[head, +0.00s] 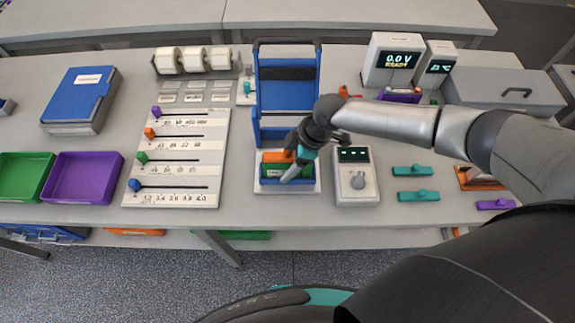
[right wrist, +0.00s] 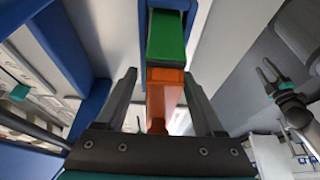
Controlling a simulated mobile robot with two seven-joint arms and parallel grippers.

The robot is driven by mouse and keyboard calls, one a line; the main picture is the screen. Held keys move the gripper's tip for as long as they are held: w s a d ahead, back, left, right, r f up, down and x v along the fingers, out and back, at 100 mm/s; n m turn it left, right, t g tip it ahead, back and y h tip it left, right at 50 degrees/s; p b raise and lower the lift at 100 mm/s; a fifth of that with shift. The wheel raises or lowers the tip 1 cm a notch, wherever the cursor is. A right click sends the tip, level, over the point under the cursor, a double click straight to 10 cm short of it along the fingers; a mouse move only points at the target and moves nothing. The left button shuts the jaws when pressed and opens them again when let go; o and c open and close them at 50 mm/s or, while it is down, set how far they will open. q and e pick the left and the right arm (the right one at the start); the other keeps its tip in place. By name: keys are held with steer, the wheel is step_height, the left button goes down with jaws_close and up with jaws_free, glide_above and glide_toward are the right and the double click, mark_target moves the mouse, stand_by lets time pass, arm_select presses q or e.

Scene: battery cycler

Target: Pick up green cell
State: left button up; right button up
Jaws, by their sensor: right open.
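The green cell (head: 269,171) lies in a low blue-and-white holder (head: 287,188) at the middle front of the bench, partly hidden by my right gripper. In the right wrist view the green cell (right wrist: 166,38) is beyond the fingertips, with an orange part (right wrist: 163,95) nearer, between the fingers. My right gripper (head: 291,168) is over the holder. Its fingers (right wrist: 160,76) are apart, and I see no grip on the cell.
A tall blue frame (head: 287,88) stands behind the holder. A grey dial box (head: 356,185) is close on its right, and a slider board (head: 176,158) is to its left. Teal parts (head: 416,170) lie farther right. Green and purple trays (head: 84,178) sit at the left.

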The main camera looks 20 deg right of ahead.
jaws_close()
stand_by(0.4)
stand_by(0.9)
steer(key=shift+w+r, duration=0.15)
